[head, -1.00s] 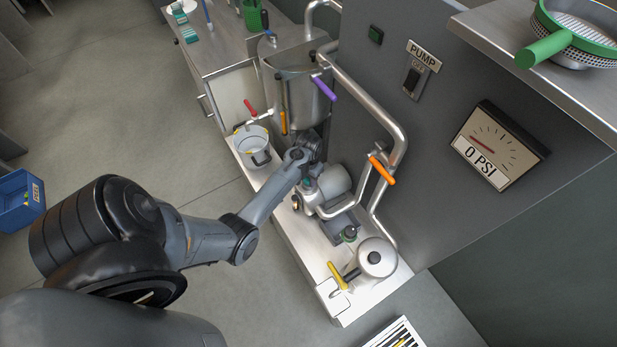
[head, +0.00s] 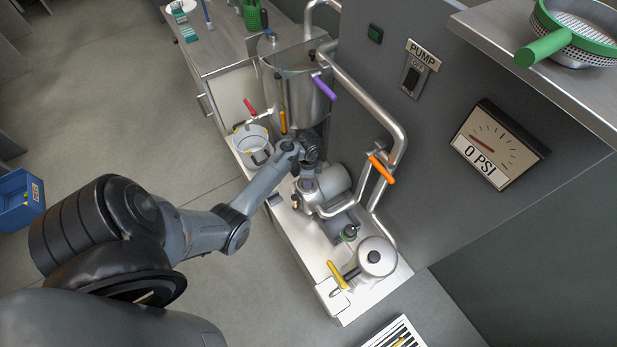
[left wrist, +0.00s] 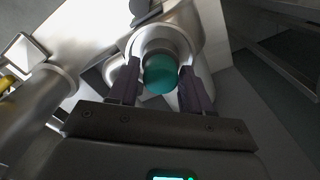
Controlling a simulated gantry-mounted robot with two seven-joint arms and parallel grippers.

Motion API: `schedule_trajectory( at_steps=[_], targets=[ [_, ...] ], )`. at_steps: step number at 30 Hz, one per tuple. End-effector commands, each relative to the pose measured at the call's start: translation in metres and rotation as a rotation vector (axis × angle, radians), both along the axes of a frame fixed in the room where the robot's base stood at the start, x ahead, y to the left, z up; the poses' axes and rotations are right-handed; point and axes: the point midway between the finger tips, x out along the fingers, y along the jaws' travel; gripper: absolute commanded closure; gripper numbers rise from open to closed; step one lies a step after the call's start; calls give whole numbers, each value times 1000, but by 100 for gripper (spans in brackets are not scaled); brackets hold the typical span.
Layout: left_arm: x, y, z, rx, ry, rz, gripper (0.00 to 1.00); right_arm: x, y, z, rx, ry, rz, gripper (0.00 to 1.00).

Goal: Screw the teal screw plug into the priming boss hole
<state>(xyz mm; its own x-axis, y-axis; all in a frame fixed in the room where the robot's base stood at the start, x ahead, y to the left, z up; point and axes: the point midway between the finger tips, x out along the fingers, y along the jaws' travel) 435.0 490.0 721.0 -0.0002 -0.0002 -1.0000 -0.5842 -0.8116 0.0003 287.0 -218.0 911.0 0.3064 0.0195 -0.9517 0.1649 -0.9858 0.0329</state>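The teal screw plug (left wrist: 160,76) shows its rounded end in the left wrist view. It sits at the mouth of a round metal boss (left wrist: 165,42), which hides its far end. I cannot tell how deep it sits. My left gripper (left wrist: 159,72) has one dark finger on each side of the plug, very close to it. Whether the fingers press on it or stand just clear is not plain. In the head view my left gripper (head: 309,180) is over the pump (head: 330,183), and the plug is not clearly visible. My right gripper is not in view.
A steel pipe with an orange handle (head: 382,170) rises right of the pump. A lidded steel pot (head: 377,257) and a yellow handle (head: 338,275) are at the platform's front end. A bucket (head: 252,148) stands behind. The gauge (head: 492,146) reads 0 PSI.

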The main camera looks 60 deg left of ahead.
Motion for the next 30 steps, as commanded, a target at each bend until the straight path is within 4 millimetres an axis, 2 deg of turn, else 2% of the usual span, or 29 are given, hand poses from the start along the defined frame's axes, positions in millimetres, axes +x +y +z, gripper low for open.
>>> schedule_trajectory(
  at_steps=[8,11,14,21,24,30],
  targets=[
    [0,0,0,0,0,7,48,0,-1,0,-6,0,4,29],
    [0,0,0,-1,-1,68,48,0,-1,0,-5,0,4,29],
    [1,0,0,-1,-2,234,48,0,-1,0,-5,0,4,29],
    [1,1,0,-2,1,794,48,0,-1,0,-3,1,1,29],
    [1,2,0,-1,0,955,48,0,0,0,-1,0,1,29],
    [0,3,0,0,0,1058,48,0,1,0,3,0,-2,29]
  ],
)
